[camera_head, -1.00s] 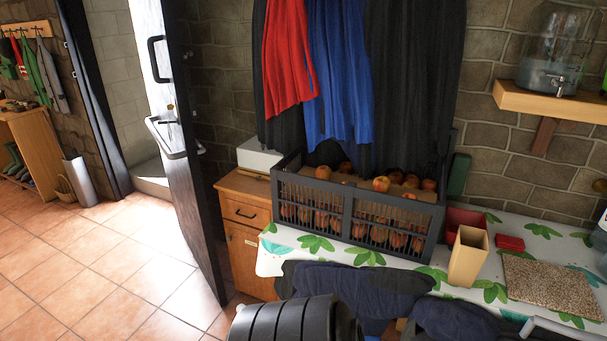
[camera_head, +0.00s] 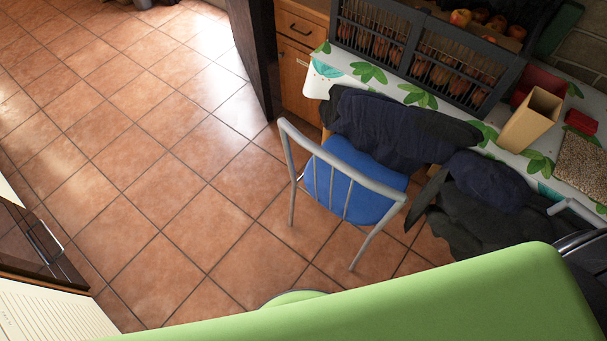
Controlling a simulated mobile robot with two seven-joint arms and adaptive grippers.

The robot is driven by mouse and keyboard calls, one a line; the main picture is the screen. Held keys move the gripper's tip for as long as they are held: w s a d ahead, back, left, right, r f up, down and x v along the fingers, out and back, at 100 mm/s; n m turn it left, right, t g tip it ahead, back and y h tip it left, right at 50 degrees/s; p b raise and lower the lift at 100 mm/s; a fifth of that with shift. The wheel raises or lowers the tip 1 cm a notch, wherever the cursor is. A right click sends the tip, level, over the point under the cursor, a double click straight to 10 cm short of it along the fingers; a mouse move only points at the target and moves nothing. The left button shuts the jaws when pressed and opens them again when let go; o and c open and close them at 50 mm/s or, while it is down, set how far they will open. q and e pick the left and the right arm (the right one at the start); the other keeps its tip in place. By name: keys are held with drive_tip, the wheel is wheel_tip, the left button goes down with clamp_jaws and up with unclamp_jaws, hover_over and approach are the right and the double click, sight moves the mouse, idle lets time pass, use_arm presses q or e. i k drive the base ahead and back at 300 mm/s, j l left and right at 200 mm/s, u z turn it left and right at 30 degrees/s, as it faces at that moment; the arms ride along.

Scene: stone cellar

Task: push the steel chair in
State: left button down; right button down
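The steel chair (camera_head: 343,166) stands on the tiled floor in front of the table (camera_head: 325,72), with a grey tube frame and a blue seat (camera_head: 352,182). Its backrest is on the side away from the table, and its seat faces the table. The seat's far edge is close to dark cloth hanging at the table's front edge; I cannot tell whether they touch. Neither of my grippers is in view.
Dark clothes (camera_head: 395,130) hang over the table edge. A crate of apples (camera_head: 410,50) and a tan box (camera_head: 530,120) stand on the table. A large green surface (camera_head: 400,305) fills the bottom. Another grey tube (camera_head: 578,208) shows at right. Floor left of the chair is clear.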

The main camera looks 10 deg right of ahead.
sight(346, 181)
drive_tip(key=z, duration=0.7)
